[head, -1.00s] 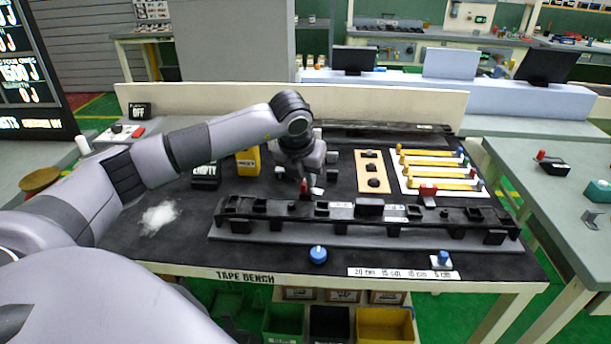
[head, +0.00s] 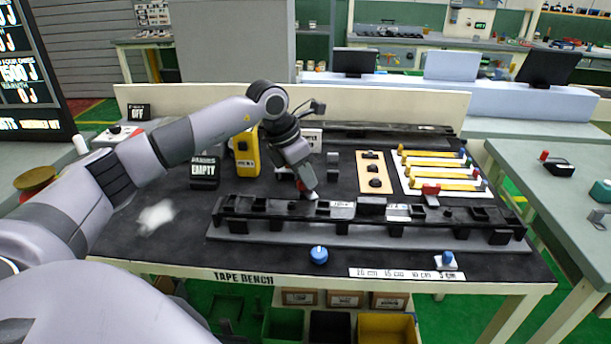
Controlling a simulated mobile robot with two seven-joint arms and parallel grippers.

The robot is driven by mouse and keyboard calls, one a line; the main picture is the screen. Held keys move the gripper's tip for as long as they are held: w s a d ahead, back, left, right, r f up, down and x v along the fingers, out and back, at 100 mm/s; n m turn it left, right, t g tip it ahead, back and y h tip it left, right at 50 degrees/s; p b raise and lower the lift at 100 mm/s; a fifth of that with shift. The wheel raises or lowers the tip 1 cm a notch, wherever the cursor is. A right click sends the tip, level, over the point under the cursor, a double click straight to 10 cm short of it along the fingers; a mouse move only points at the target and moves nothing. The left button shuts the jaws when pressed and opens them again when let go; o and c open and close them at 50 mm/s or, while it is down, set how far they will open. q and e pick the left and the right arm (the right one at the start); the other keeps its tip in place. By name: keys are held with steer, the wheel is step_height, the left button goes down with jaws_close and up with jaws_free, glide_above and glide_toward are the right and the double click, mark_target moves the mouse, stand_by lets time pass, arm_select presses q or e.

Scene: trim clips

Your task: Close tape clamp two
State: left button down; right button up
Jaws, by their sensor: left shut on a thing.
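A long black fixture bar (head: 371,207) lies across the bench. A red clamp handle (head: 301,186) shows at its back edge, left of the middle. My left gripper (head: 308,193) comes down tilted onto this handle, shut on it, and its fingers hide part of it. The clamp's exact position is too small and covered to tell. A second red clamp (head: 431,190) stands farther right behind the bar, with a grey part below it. I see no readable clamp number. My right gripper is not in view.
A blue knob (head: 318,254) and another blue knob on a white base (head: 447,259) sit near the front edge. A board with yellow strips (head: 435,171), a wooden panel (head: 371,158), a yellow device (head: 246,155) and a black EMPTY block (head: 204,172) stand behind the bar.

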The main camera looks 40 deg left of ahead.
arm_select(q)
steer(key=m+h, duration=0.1)
steer(key=m, duration=0.2)
steer(key=m+g, duration=0.1)
steer(key=m, duration=0.1)
steer(key=shift+w+r+m+g+h, duration=0.1)
steer(key=shift+m+g+h, duration=0.2)
steer(key=shift+m+h, duration=0.1)
stand_by(0.4)
steer(key=c, duration=1.1)
jaws_free()
steer(key=shift+a, duration=0.1)
steer(key=shift+v, duration=3.55)
